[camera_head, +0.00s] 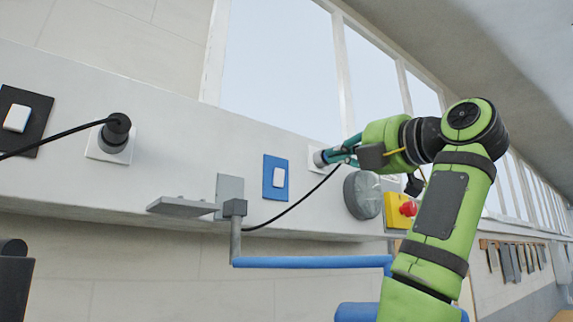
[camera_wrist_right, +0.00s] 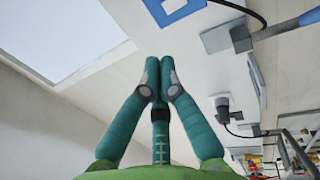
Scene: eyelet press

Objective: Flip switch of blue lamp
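A blue switch plate (camera_head: 268,190) with a white rocker (camera_head: 279,177) is on the wall ledge in the head view. Its blue edge shows at the top of the wrist view (camera_wrist_right: 180,13). My right gripper (camera_head: 330,155) is just right of it, its teal fingers in front of a pale wall plate (camera_head: 313,162). In the wrist view its fingertips (camera_wrist_right: 158,66) meet, with nothing seen between them. Whether they touch the wall plate is hard to tell. No blue lamp is clearly visible. My left gripper is not in view.
A black switch plate (camera_head: 37,107) and a black plug (camera_head: 116,129) with a cable are at the left. A yellow box with a red button (camera_head: 408,208) is at the right.

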